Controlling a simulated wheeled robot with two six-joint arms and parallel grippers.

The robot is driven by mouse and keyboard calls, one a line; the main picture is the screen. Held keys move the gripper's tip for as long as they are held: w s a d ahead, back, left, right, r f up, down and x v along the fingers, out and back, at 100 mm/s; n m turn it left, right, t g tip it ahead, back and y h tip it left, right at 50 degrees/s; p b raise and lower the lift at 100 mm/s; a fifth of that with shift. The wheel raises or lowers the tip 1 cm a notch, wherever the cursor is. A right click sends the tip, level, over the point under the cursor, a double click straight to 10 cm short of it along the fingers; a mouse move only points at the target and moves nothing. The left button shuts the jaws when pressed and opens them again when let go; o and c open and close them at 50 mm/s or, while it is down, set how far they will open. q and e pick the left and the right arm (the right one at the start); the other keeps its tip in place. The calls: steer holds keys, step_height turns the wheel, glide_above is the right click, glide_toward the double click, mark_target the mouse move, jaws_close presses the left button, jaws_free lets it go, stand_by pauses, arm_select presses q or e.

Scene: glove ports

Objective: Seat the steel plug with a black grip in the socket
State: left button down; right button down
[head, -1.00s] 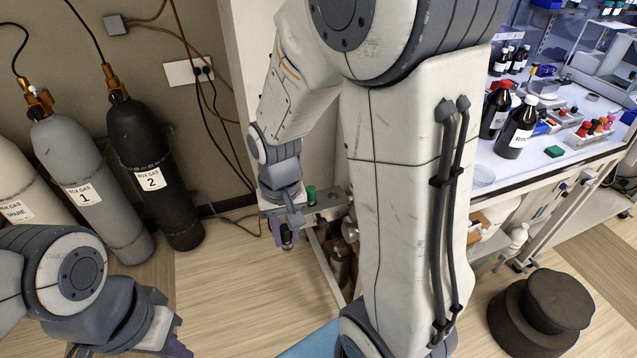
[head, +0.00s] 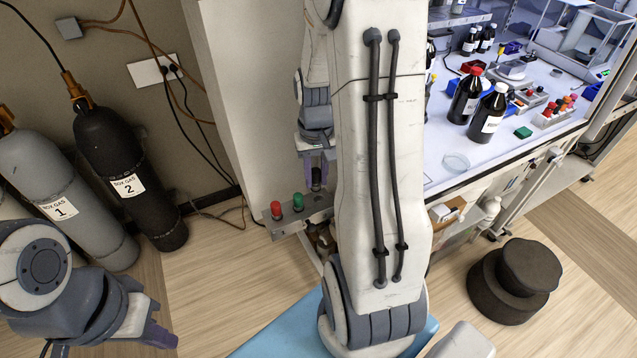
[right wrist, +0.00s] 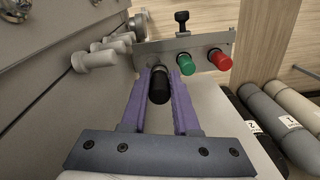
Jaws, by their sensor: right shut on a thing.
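My right gripper (head: 316,172) shows in the head view with purple fingers pointing down at the rear end of a grey metal rail. In the right wrist view its fingers (right wrist: 160,82) are shut on the plug's black grip (right wrist: 158,86). The same black grip (head: 316,179) shows between the fingers in the head view. The steel part of the plug is hidden, and so is the socket; I cannot tell whether the plug touches the rail (head: 291,226). My left gripper (head: 160,336) is at the lower left, away from the rail, its opening unclear.
A green knob (head: 298,202) and a red knob (head: 276,210) stand on the rail beside the plug. A black T-shaped fitting (right wrist: 182,24) shows beyond the rail. Gas cylinders (head: 130,185) stand at the left. The bench (head: 485,155) with bottles is at the right; a dark stool (head: 515,283) stands on the floor.

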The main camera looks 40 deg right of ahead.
steer(key=f, duration=0.2)
steer(key=d+f+p, duration=0.1)
steer(key=f, duration=0.1)
steer(key=f+p, duration=0.1)
steer(key=f, duration=0.1)
steer(key=shift+w+d+f, duration=0.2)
steer(key=shift+d+f, duration=0.05)
steer(key=shift+f, duration=0.25)
steer(key=shift+f, duration=0.2)
steer(key=c, duration=0.7)
jaws_free()
steer(key=shift+o, duration=0.2)
